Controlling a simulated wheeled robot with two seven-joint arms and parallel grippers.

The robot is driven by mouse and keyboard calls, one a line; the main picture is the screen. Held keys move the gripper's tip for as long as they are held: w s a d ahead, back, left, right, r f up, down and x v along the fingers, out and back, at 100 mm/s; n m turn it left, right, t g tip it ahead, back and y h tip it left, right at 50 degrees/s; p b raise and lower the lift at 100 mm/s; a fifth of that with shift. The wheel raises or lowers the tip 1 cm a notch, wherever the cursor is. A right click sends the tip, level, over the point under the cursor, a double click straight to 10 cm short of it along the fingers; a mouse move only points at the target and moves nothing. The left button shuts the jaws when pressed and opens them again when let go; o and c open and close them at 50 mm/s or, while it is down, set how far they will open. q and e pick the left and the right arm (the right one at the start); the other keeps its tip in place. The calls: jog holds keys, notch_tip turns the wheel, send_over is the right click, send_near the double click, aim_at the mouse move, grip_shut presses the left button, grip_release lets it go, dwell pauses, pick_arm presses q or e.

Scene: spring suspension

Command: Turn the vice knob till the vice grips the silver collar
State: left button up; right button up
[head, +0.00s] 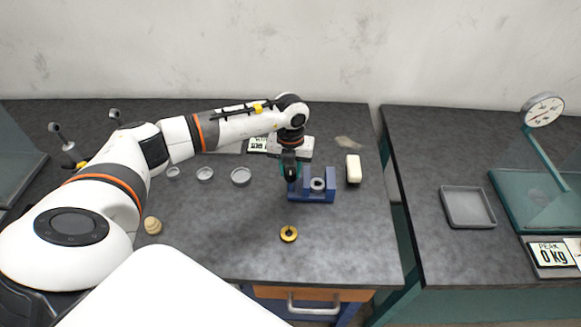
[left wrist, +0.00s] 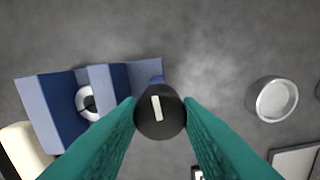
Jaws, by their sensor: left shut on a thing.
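The blue vice (head: 325,197) stands on the dark table in the head view; it also shows in the left wrist view (left wrist: 58,108). The silver collar (head: 317,184) sits between its jaws, and its ring shows in the wrist view (left wrist: 86,100). Whether both jaws touch the collar I cannot tell. The black vice knob (left wrist: 160,112) with a white mark is at the end of the vice. My left gripper (left wrist: 160,115) is shut on the knob, one teal finger on each side. In the head view the left gripper (head: 290,170) hides the knob. My right gripper is not in view.
A cream block (head: 353,169) stands right of the vice. A gold slotted ring (head: 289,233) lies in front of it. Several small round dishes (head: 241,176) lie to the left. A grey tray (head: 467,207) and a dial gauge (head: 542,109) are on the right table, across a gap.

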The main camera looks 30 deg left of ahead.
pick_arm(q)
jog(key=shift+f+b, duration=0.1)
jog(key=shift+b, duration=0.2)
jog(key=shift+m+b, duration=0.35)
jog(key=shift+m, duration=0.35)
jog(key=o, duration=0.8)
jog(key=shift+o, duration=0.8)
